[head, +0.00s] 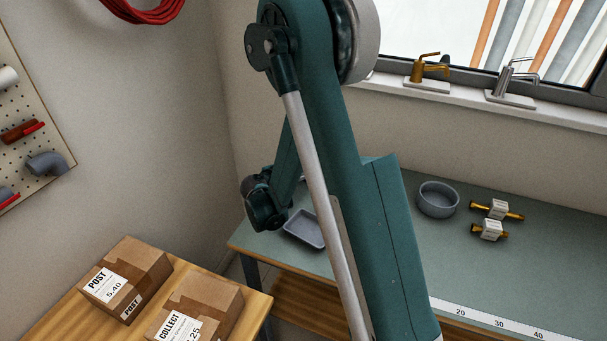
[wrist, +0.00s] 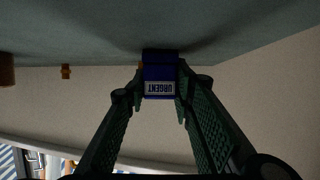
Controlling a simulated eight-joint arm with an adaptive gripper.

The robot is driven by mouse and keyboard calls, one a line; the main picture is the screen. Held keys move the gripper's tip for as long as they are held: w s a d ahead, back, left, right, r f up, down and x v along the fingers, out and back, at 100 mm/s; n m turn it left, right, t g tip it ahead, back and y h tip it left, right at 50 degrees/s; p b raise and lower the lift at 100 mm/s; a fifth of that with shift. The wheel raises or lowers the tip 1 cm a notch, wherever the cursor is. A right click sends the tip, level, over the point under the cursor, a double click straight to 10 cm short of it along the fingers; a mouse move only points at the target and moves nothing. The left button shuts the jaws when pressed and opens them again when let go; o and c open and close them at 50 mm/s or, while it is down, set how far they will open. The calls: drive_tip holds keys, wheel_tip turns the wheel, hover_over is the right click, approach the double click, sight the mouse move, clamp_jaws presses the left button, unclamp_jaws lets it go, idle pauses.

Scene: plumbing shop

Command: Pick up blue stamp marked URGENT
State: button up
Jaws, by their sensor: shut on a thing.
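The blue stamp (wrist: 161,68) is between the fingertips of my gripper (wrist: 160,97) in the wrist view. Its white label reads URGENT and appears upside down there. My gripper is shut on the stamp. The grey-green worktop shows close beyond the stamp; I cannot tell whether the stamp touches it. In the head view my arm blocks the middle, and the stamp and fingertips are hidden.
A grey tray (head: 305,229) lies near the worktop's left end. A round grey bowl (head: 438,199) and two tagged brass fittings (head: 497,209) (head: 489,230) stand to the right. A ruler strip (head: 499,322) runs along the front edge. Two parcels (head: 127,279) (head: 197,307) sit on a wooden table.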

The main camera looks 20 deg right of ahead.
drive_tip(key=shift+r, duration=0.15)
drive_tip(key=shift+r+p, duration=1.05)
drive_tip(key=shift+r, duration=3.8)
